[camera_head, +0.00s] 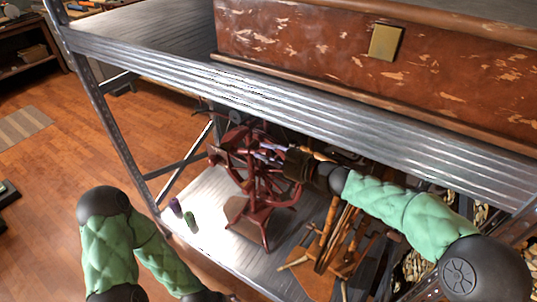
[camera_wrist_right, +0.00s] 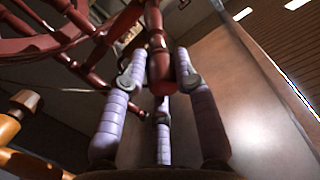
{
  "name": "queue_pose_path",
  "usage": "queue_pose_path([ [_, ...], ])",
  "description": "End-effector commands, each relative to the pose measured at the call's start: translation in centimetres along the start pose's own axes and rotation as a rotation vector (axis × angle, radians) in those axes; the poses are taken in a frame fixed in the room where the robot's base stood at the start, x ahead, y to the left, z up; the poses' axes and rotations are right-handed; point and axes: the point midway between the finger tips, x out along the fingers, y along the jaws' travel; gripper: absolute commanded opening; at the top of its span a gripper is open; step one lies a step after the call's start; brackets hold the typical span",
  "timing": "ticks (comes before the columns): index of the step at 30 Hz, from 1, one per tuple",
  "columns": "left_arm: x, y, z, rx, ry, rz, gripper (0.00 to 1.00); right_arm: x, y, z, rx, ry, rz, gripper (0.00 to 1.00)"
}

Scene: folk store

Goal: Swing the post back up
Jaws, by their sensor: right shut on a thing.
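A dark red wooden spinning wheel (camera_head: 262,212) stands on the lower shelf, under the upper shelf's front edge. Its turned red post (camera_wrist_right: 160,65) shows in the wrist view between the purple fingers of my right gripper (camera_wrist_right: 163,88). The fingers are closed around the post near its rounded end. In the head view, my right gripper (camera_head: 268,153) reaches in from the right at the upper part of the wheel. My wrist partly hides the wheel there. The rim and spokes (camera_wrist_right: 50,40) show at upper left in the wrist view. My left gripper is outside the frame.
The metal upper shelf (camera_head: 300,105) overhangs the wheel and carries a worn red chest (camera_head: 340,50). A second wooden item (camera_head: 335,240) stands right of the wheel. A purple spool (camera_head: 175,208) and a green spool (camera_head: 190,220) stand at left on the lower shelf (camera_head: 215,240).

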Motion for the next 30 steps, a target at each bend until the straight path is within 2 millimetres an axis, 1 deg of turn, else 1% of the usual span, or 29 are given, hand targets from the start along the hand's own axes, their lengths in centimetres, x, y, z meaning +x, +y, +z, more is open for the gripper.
queue_pose_path([
  [1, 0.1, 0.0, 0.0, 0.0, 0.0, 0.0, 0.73, 0.1, -0.3, 0.2, -0.001, -0.001, -0.009, 0.0],
  [4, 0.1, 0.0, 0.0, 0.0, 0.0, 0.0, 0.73, 0.1, -0.3, 0.2, -0.001, 0.0, -0.009, 0.0],
  [5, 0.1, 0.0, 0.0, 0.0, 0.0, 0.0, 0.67, 0.1, -0.3, 0.2, -0.001, 0.0, -0.01, 0.0],
  [6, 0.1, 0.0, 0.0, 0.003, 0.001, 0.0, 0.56, 0.1, -0.3, 0.2, -0.001, 0.0, -0.01, 0.0],
  [8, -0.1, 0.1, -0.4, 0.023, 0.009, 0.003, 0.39, 0.1, -0.4, 0.2, -0.001, 0.001, -0.01, 0.0],
  [9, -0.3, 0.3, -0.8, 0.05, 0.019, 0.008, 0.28, 0.1, -0.4, 0.2, -0.001, 0.001, -0.011, 0.0],
  [11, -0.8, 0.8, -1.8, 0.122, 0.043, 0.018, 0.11, 0.1, -0.4, 0.1, -0.001, 0.001, -0.011, 0.0],
  [12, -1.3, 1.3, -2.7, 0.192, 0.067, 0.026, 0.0, 0.1, -0.4, 0.1, -0.001, 0.001, -0.011, 0.0],
  [14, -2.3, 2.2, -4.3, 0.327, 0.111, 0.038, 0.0, 0.1, -0.4, 0.1, -0.001, 0.001, -0.011, 0.0],
  [17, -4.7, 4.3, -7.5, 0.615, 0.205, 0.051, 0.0, 0.1, -0.4, 0.1, -0.001, 0.002, -0.012, 0.0],
  [18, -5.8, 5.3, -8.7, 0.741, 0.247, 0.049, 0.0, 0.1, -0.4, 0.1, -0.001, 0.002, -0.012, 0.0],
  [20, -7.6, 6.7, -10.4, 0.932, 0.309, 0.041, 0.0, 0.2, -0.4, 0.1, -0.001, 0.002, -0.012, 0.0],
  [21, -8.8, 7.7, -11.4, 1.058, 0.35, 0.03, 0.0, 0.2, -0.4, 0.1, -0.001, 0.002, -0.012, 0.0],
  [23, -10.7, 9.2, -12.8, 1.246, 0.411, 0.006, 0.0, 0.2, -0.4, 0.1, -0.001, 0.002, -0.012, 0.0],
  [24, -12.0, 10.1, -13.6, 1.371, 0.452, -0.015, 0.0, 0.2, -0.4, 0.1, -0.001, 0.002, -0.013, 0.0],
  [26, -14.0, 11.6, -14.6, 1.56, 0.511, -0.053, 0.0, 0.2, -0.5, 0.1, -0.001, 0.002, -0.013, 0.0],
  [30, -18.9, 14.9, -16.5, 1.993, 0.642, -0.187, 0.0, 0.2, -0.5, 0.1, -0.001, 0.003, -0.013, 0.0],
])
